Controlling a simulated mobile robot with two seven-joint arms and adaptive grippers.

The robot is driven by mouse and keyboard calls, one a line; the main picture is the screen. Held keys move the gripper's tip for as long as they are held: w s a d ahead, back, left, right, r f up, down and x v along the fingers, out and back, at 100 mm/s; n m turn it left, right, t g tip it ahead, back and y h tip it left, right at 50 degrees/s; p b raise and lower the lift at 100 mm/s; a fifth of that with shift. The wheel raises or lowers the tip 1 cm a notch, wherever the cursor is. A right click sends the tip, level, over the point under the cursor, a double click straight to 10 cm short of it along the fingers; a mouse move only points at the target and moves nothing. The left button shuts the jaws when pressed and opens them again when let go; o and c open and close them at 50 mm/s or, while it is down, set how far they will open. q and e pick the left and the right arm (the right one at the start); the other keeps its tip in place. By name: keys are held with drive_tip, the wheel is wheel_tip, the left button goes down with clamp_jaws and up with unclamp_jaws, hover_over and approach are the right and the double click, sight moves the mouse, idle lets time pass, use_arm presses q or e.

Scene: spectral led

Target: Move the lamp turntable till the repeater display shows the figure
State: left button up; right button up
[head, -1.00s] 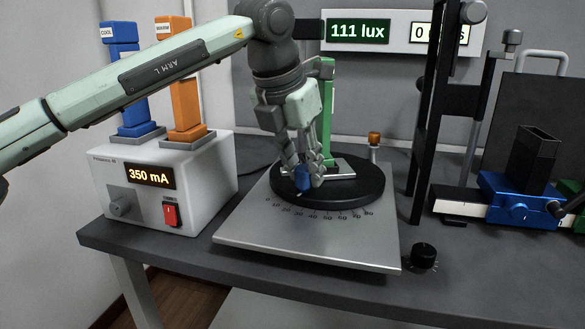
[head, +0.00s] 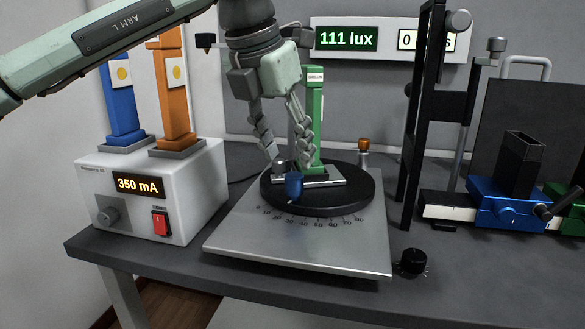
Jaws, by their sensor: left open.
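The lamp turntable (head: 350,200) is a black disc on a silver plate (head: 300,243) with an angle scale along its front edge. A blue knob (head: 293,186) stands at the disc's front, and a green lamp post (head: 315,125) rises from the disc's back. My left gripper (head: 287,160) is open, with its fingers spread just above and behind the blue knob; I cannot tell whether it touches anything. The repeater display (head: 346,38) on the back wall reads 111 lux in green. My right gripper is not in view.
A white power supply (head: 150,195) showing 350 mA stands at left, with blue (head: 121,100) and orange (head: 172,90) lamp posts on top. A black upright frame (head: 415,120) and a blue carriage (head: 505,208) stand at right. A black knob (head: 412,262) sits at the front.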

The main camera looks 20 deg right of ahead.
use_arm(q)
drive_tip(key=v, duration=0.6)
drive_tip(key=shift+s, duration=0.1)
idle(1.3)
